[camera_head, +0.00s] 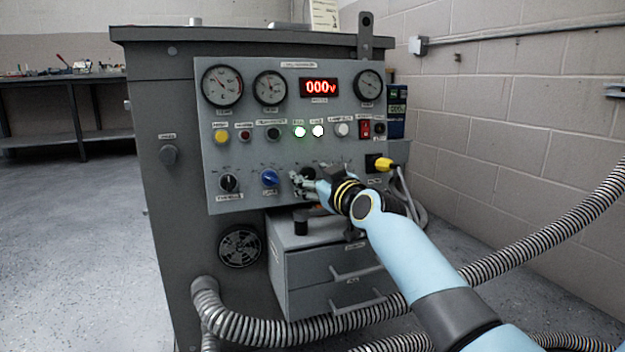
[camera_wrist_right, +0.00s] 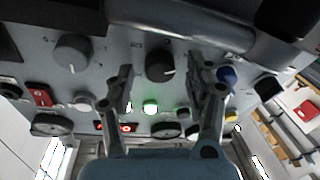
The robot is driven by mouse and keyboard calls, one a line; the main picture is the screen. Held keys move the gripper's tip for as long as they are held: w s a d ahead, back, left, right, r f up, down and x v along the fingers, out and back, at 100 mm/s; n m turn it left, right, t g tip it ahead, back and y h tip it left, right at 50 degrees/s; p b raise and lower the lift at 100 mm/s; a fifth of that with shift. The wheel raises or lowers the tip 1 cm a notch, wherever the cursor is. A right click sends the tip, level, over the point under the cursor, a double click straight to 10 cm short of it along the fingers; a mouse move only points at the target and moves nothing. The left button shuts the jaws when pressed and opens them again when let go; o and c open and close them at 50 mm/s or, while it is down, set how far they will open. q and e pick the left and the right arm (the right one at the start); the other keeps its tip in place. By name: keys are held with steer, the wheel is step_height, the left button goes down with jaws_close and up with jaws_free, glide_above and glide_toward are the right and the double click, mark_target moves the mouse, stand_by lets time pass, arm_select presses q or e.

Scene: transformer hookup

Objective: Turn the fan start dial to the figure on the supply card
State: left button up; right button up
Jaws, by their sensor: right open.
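A dark dial (camera_wrist_right: 160,67) with a pale pointer line sits between the open fingers of my right gripper (camera_wrist_right: 161,78) in the right wrist view; I see no clear contact. In the head view my right gripper (camera_head: 303,181) is at the panel's lower row and partly covers this dial (camera_head: 309,172). The dial labels are too small to read, so I cannot tell which is the fan start dial. A pale printed card (camera_head: 325,14), perhaps the supply card, stands on the cabinet top; its text is unreadable. My left gripper is out of view.
A blue dial (camera_head: 269,178) and a black dial (camera_head: 229,182) lie left of my gripper. A yellow plug (camera_head: 383,163) is to its right. Above are gauges, lamps and a red display (camera_head: 319,87) reading 000V. A drawer unit (camera_head: 335,270) and ribbed hoses are below.

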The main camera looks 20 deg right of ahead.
steer(key=shift+w, duration=0.1)
jaws_close()
stand_by(0.4)
